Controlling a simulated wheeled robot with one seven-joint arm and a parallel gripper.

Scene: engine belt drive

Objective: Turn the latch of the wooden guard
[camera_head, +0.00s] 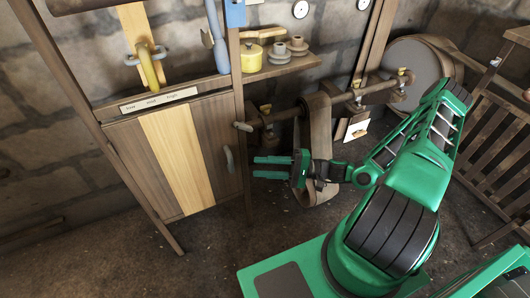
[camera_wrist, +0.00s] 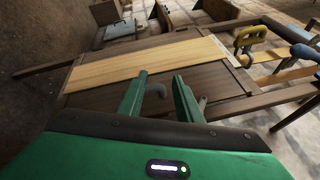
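The wooden guard (camera_head: 176,153) is an upright panel of dark planks with one pale plank down its middle, below the shelf. It also shows in the wrist view (camera_wrist: 150,71). A curved grey handle (camera_head: 229,158) sits near its right edge. A small grey piece that looks like the latch (camera_head: 243,126) sticks out at the upper right edge. In the wrist view the handle (camera_wrist: 155,90) shows between my fingers, and the latch (camera_wrist: 203,101) just right of them. My green gripper (camera_head: 256,167) is open and empty, pointing at the guard's right side, apparently apart from the handle.
A shelf above the guard holds a yellow pot (camera_head: 251,56) and grey stepped pulleys (camera_head: 279,52). A brown belt (camera_head: 319,130) hangs from a shaft right of the guard. A slatted wooden frame (camera_head: 497,145) stands far right. The floor before the guard is clear.

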